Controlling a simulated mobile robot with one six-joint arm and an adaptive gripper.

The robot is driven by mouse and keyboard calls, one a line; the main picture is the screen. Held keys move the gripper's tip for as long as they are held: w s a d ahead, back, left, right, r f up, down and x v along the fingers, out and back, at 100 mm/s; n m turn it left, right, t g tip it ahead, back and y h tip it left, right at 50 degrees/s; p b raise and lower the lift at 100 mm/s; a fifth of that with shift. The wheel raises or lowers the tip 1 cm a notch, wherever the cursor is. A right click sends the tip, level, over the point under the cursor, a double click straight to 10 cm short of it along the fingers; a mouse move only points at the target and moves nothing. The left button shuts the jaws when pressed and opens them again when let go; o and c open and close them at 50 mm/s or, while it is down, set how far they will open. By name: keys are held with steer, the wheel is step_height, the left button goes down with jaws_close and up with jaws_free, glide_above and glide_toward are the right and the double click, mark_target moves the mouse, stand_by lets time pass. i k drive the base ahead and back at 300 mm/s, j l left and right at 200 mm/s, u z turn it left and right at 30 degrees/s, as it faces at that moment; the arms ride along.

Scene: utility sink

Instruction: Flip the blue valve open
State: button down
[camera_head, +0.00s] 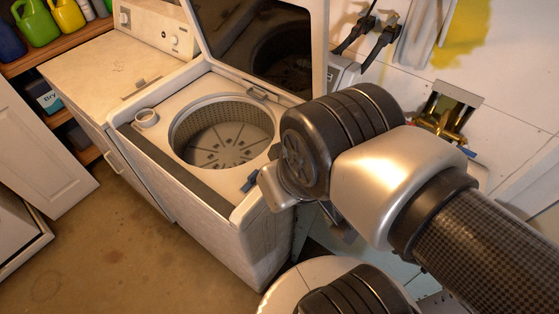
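A brass tap fixture (447,112) is on the white wall at the right, behind my arm. A small blue piece (467,152), which looks like the blue valve's handle, shows at its lower right, just past my arm's edge. Part of the fixture is hidden by my arm. My gripper (262,186) is at the end of the arm, over the front right corner of the open washer, well left of the brass fixture. A small blue piece also shows at its tip; I cannot tell whether it belongs to the gripper. The fingers are mostly hidden, so their opening does not show.
A top-loading washer (165,165) stands with its lid (262,40) raised, close to my gripper. Black hose fittings (368,38) are on the wall behind it. A white dryer (110,65) and shelves with bottles (38,22) are at the left. The floor (110,245) at the lower left is clear.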

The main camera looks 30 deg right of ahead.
mark_target(460, 145)
steer(key=z, duration=2.4)
steer(key=i+j, duration=0.2)
steer(key=i+j+u, duration=0.15)
steer(key=i, duration=0.25)
